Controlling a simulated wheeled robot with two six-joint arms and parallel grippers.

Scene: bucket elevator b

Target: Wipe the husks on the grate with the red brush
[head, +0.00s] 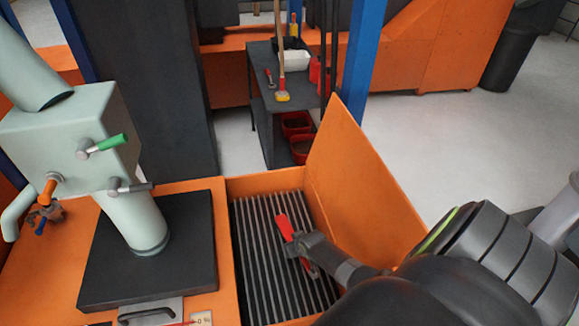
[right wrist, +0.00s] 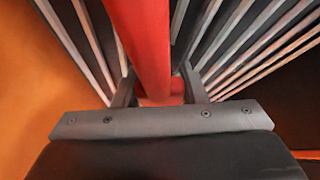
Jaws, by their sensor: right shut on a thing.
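The grate (head: 256,270) is a set of dark parallel bars inside an orange bin. The red brush (head: 286,228) is over the grate, with its red handle tilted upward. My right gripper (head: 306,255) reaches in from the right and is shut on the brush. In the right wrist view the red brush (right wrist: 137,45) runs between the two fingers of my gripper (right wrist: 158,92), with grate bars (right wrist: 235,45) on both sides. Bristles are hidden. I cannot make out husks on the bars. My left gripper is not in view.
An orange panel (head: 360,195) stands along the bin's right side. A pale green machine (head: 75,140) with levers stands on a dark plate (head: 185,265) to the left. A dark cart (head: 262,95) with tools stands behind.

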